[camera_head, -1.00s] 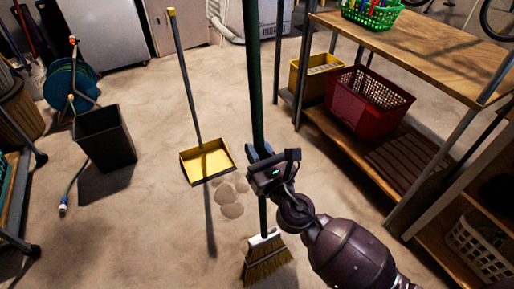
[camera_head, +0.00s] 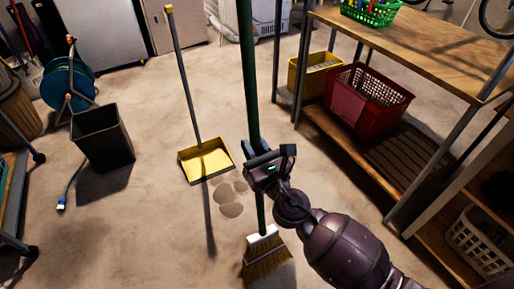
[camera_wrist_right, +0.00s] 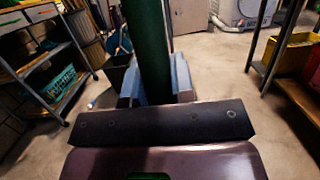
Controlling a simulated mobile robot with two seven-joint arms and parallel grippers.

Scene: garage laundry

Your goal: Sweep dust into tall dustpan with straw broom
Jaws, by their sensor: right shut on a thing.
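My right gripper (camera_head: 262,163) is shut on the green handle of the straw broom (camera_head: 266,262), partway up. In the right wrist view the green handle (camera_wrist_right: 147,50) stands between the pale blue fingers. The broom is nearly upright, with its straw head down at the floor; whether it touches is hard to tell. The tall dustpan (camera_head: 207,161) has a yellow pan and a long dark handle with a yellow tip, standing on the floor left of the broom. Several round dust patches (camera_head: 230,196) lie between the pan and the broom head. My left gripper is not in view.
A wooden shelf unit (camera_head: 440,50) with a red basket (camera_head: 366,98) and a yellow bin (camera_head: 312,75) stands on the right. A black bin (camera_head: 103,138) and a blue hose reel (camera_head: 68,86) stand on the left.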

